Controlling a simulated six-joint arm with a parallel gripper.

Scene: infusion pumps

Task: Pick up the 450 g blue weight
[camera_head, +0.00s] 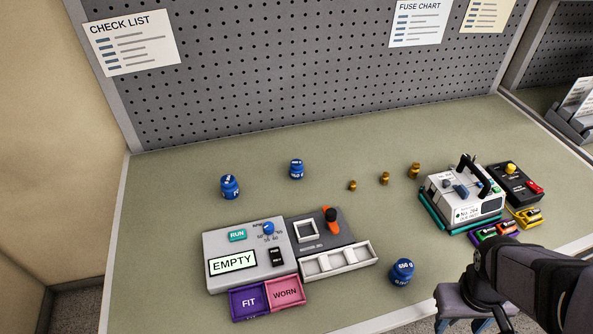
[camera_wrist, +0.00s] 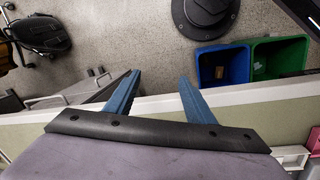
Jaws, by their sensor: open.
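Three blue weights with white lettering stand on the green bench in the head view. One weight (camera_head: 230,187) is at the left, another (camera_head: 296,169) is right of it and farther back. A third weight (camera_head: 401,272) is near the front edge. Their labels are too small to read surely, so I cannot tell which is 450 g. My gripper (camera_head: 474,324) is at the lower right, to the right of the front weight and apart from it. Its blue fingers (camera_wrist: 160,80) are spread and empty in the wrist view, where no weight shows.
A grey pump panel (camera_head: 240,280) reading EMPTY, a dark unit with a white tray (camera_head: 340,262), and purple and pink bins (camera_head: 248,302) fill the front middle. Brass weights (camera_head: 384,178) stand behind. A white device (camera_head: 462,203) is at the right. The left bench is clear.

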